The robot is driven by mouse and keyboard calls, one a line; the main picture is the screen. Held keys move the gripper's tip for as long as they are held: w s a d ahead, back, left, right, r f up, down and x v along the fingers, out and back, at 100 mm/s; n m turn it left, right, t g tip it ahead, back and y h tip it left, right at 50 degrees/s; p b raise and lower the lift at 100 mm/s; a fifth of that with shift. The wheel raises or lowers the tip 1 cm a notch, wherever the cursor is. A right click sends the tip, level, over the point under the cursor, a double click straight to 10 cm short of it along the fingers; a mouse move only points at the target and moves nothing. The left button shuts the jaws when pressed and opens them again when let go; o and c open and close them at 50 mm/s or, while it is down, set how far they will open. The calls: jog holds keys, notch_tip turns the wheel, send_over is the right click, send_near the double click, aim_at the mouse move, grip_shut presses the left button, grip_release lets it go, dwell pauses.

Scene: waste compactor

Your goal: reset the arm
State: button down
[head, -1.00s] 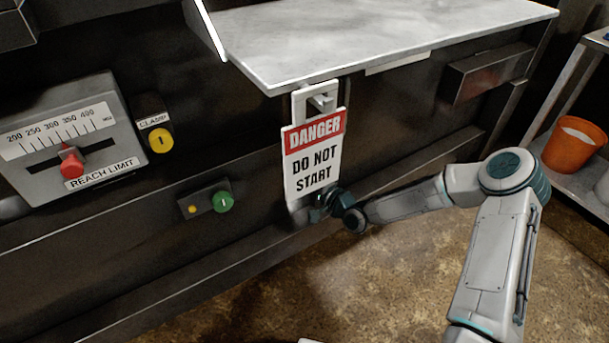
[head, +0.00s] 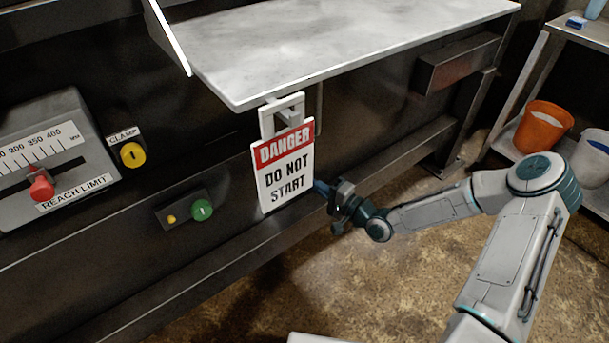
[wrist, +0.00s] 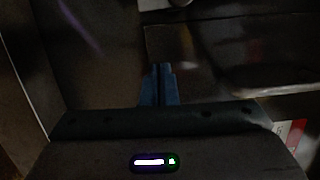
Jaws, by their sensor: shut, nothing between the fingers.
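My gripper (head: 322,189) is at the end of my arm, just right of the lower right edge of the danger sign (head: 284,165). In the head view a blue fingertip points toward the sign. In the wrist view the two blue fingers (wrist: 159,86) are together with nothing between them. The sign, white with a red band and the words "DO NOT START", hangs upright but slightly tilted from a bracket under the metal shelf. A small red and white corner (wrist: 292,135) shows at the right of the wrist view.
The metal shelf (head: 340,45) juts out above the sign. A rack with buckets (head: 543,127) stands at right. The floor in front is clear.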

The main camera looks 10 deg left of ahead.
jog(key=shift+s+d, duration=0.2)
jog(key=shift+d, duration=0.25)
jog(key=s+d+r+n+g+h+p, duration=0.2)
jog(key=d+r+n+h+p, duration=0.1)
jog(key=d+r+h+p, duration=0.6)
jog(key=s+d+r+n+g+h+p, duration=0.1)
jog(key=s+d+r+n+h+p, duration=0.2)
jog(key=d+r+h+p, duration=0.55)
jog(key=s+d+r+g+p, duration=0.1)
jog(key=s+r+p, duration=0.2)
jog(key=s+r, duration=0.3)
jog(key=s+d+r+g+y+p, duration=0.1)
jog(key=s+r+p, duration=0.2)
jog(key=s+r, duration=0.4)
jog(key=s+d+r+g+p, duration=0.1)
jog(key=s+r+p, duration=0.2)
jog(key=r, duration=1.2)
jog(key=s, duration=0.3)
jog(key=shift+s+r+y, duration=0.3)
jog(key=shift+y, duration=0.05)
